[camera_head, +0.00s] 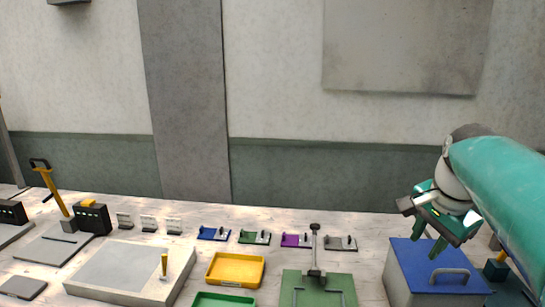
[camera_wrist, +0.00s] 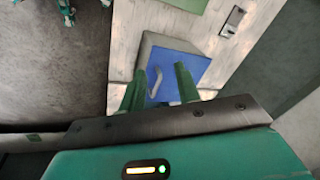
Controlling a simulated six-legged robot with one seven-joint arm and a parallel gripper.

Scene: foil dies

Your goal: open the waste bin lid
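The waste bin (camera_head: 396,287) is a grey box with a flat blue lid (camera_head: 415,254) at the right end of the table in the head view. The lid is down and carries a grey bar handle (camera_head: 450,272). In the wrist view the blue lid (camera_wrist: 189,62) and its handle (camera_wrist: 154,81) show beyond the fingers. My gripper (camera_head: 428,247) is above the lid, fingers pointing down, apart from the handle. In the wrist view my gripper (camera_wrist: 160,80) has its two green fingers spread with nothing held between them.
A green board (camera_head: 291,293) with a frame and a dark lever stands left of the bin. A yellow tray (camera_head: 235,270), a green tray (camera_head: 224,300) and several small coloured dies (camera_head: 255,238) lie further left. A small dark block (camera_head: 496,270) is right of the bin.

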